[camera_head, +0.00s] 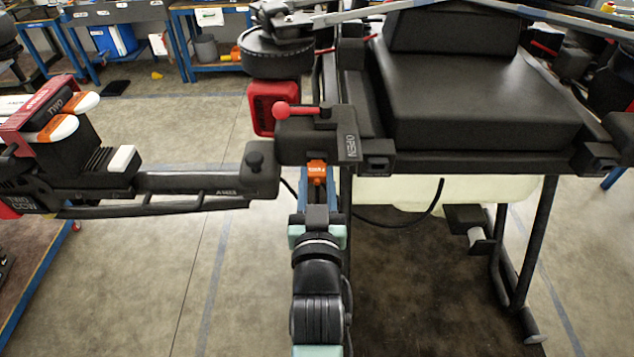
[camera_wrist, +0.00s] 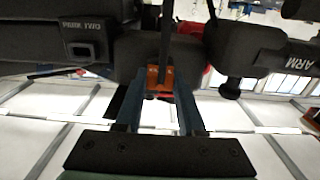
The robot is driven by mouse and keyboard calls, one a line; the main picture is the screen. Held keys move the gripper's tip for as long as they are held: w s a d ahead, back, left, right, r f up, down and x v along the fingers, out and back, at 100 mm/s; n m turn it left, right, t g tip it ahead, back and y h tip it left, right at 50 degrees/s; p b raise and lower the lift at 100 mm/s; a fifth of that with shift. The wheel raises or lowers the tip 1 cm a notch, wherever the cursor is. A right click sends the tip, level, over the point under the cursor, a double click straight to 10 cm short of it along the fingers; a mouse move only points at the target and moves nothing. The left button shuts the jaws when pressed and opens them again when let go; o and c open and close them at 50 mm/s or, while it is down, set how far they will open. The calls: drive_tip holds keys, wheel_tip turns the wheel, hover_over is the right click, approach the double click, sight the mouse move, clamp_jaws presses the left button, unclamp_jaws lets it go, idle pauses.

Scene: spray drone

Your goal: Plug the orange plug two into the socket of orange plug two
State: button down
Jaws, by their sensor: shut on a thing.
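The orange plug (camera_head: 317,168) is between the blue fingers of my gripper (camera_head: 317,186), just under the black hinge block (camera_head: 305,140) with the red-knobbed lever (camera_head: 298,110). In the wrist view my gripper (camera_wrist: 158,100) is shut on the orange plug (camera_wrist: 154,80), and a black cable (camera_wrist: 167,40) runs up from it. A dark square opening (camera_wrist: 82,52) marked "PARK TWO" shows to the left and is empty. I cannot tell whether the plug touches the block, and I see no socket face in front of it.
The drone's folding arm (camera_head: 190,183) stretches left from the hinge block. The drone's black body (camera_head: 470,90) and frame legs (camera_head: 510,240) stand at the right. A black cable (camera_head: 410,222) hangs under the body. Open floor (camera_head: 170,260) lies at the lower left.

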drive_tip(key=shift+w, duration=0.55)
drive_tip(key=shift+c, duration=2.2)
unclamp_jaws()
drive_tip(key=shift+s+f+b, duration=0.1)
drive_tip(key=shift+s+b, duration=0.3)
drive_tip(key=shift+s, duration=0.05)
drive_tip(key=s+b, duration=0.4)
drive_tip(key=s, duration=0.8)
